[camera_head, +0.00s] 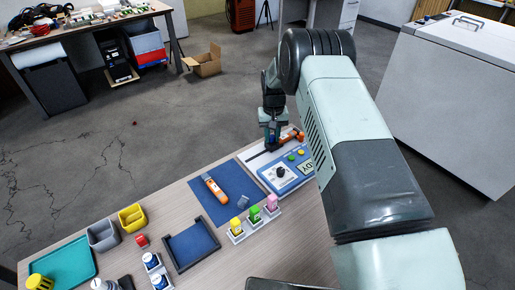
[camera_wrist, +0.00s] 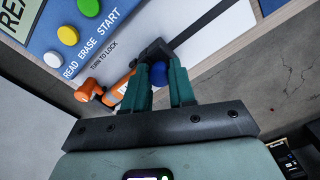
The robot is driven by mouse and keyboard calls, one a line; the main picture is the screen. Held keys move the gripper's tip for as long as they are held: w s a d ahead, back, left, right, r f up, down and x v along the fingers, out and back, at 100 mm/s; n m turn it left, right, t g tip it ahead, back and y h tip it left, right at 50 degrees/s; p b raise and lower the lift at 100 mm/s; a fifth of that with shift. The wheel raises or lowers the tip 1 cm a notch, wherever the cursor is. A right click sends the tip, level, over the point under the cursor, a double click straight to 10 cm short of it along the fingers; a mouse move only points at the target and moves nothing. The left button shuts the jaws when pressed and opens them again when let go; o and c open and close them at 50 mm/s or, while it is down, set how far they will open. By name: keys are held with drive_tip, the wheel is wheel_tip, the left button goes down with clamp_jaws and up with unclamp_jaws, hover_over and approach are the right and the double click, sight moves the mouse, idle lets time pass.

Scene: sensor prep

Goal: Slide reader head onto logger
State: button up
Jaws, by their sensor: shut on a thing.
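My gripper (camera_head: 270,137) is low over the far end of the white and blue reader station (camera_head: 270,184). In the wrist view its two green fingers (camera_wrist: 160,86) are shut on the reader head, whose blue round part (camera_wrist: 158,72) shows between them. A black piece (camera_wrist: 154,49) sits just beyond, by a dark rail (camera_head: 257,155). An orange logger (camera_head: 293,136) lies at the station's far edge, right of my gripper; in the wrist view it (camera_wrist: 119,88) is left of the fingers, partly hidden by one. I cannot tell whether head and logger touch.
Another orange device (camera_head: 215,189) lies on the blue mat (camera_head: 205,207). The station has a black knob (camera_head: 281,172) and coloured buttons (camera_wrist: 68,34). Small bottles with coloured tops (camera_head: 254,214) stand in front. Bins (camera_head: 104,234) and a teal tray (camera_head: 65,269) are at left.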

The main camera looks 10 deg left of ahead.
sight(272, 136)
drive_tip(key=o, duration=0.7)
drive_tip(key=shift+r, duration=0.1)
drive_tip(key=shift+r, duration=3.4)
